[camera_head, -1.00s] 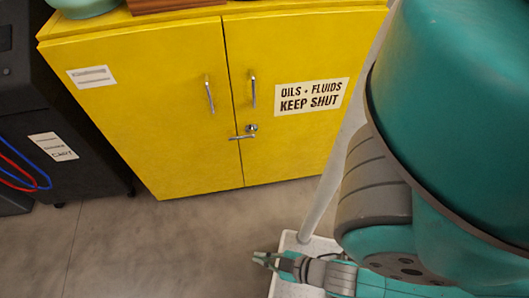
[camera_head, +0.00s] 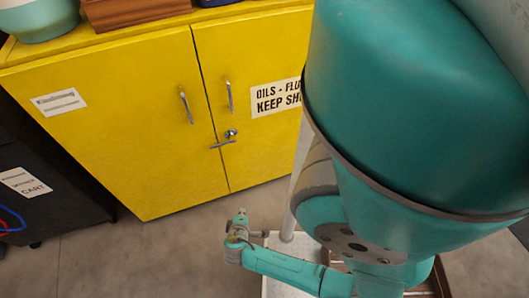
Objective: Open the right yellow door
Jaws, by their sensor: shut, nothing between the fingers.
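The yellow cabinet has a left door (camera_head: 110,120) and a right door (camera_head: 257,150); both look closed. The right door has an upright metal handle (camera_head: 229,96) near the middle seam and a label reading "OILS", "KEEP SH", partly hidden by my arm. A metal latch (camera_head: 223,144) with a lock sits across the seam below the handles. The left door has its own handle (camera_head: 186,106). My gripper (camera_head: 240,217) is low in front of the right door, apart from the cabinet. Its fingers are small in view, shut and empty.
A teal bowl (camera_head: 38,22) and a wooden box (camera_head: 135,12) stand on the cabinet top. A dark cart (camera_head: 50,185) is at the left. A pale tray edge (camera_head: 275,285) shows below my arm. Bare floor (camera_head: 150,255) lies in front of the cabinet.

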